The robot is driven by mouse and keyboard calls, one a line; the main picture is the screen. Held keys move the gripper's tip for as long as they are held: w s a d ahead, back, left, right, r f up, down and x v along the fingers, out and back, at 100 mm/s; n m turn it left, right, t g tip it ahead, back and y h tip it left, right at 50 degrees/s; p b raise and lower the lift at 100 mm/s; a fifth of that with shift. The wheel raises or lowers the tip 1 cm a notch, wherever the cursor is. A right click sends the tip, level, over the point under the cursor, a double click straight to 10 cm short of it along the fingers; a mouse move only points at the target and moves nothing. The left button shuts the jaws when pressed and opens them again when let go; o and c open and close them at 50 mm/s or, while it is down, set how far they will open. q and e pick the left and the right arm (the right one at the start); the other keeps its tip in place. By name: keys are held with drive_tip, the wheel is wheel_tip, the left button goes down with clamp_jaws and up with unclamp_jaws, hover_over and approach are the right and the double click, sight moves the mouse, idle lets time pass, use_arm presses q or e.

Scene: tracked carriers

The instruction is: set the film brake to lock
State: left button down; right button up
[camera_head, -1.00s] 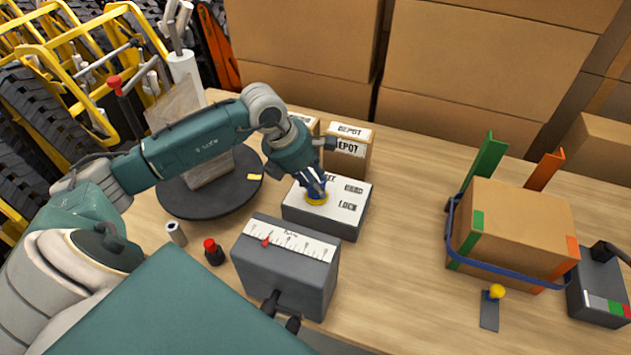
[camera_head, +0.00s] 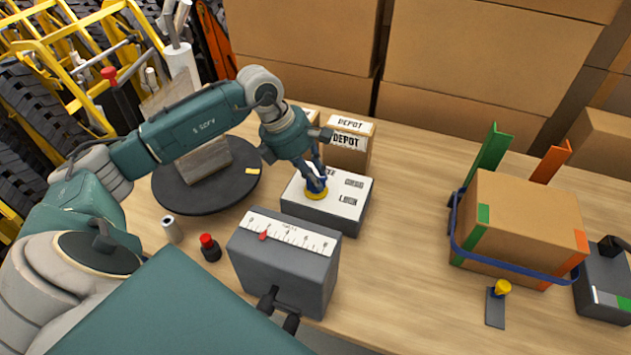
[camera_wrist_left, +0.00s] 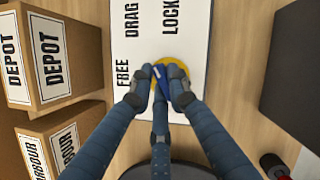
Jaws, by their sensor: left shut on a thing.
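The film brake (camera_head: 320,219) is a grey box with a white top on the bench. Its top carries the words FREE, DRAG and LOCK, which also show in the left wrist view. A yellow dial (camera_wrist_left: 184,70) with a blue knob (camera_wrist_left: 160,72) sits on that top. My left gripper (camera_head: 316,182) reaches down from above, its fingers shut around the blue knob. In the left wrist view the fingertips (camera_wrist_left: 161,86) close on the knob from several sides and partly hide it. Which word the knob points at, I cannot tell. My right gripper is not in view.
A grey box with a scale and red pointer (camera_head: 285,265) stands just in front of the brake. A strapped carton (camera_head: 525,225) is right; bench between is clear.

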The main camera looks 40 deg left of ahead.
use_arm(q)
drive_tip(key=m+b, duration=0.1)
drive_tip(key=m, duration=0.1)
drive_tip(key=shift+w+m+g+h+b, duration=0.15)
drive_tip(key=shift+m+g+h+b, duration=0.15)
drive_tip(key=shift+h, duration=0.1)
drive_tip(key=shift+m+g+b, duration=0.6)
drive_tip(key=shift+m+b, duration=0.1)
drive_tip(key=shift+m, duration=0.9)
drive_tip(key=shift+d+r, duration=0.1)
drive_tip(key=c, duration=1.9)
unclamp_jaws()
drive_tip(key=shift+c, duration=0.2)
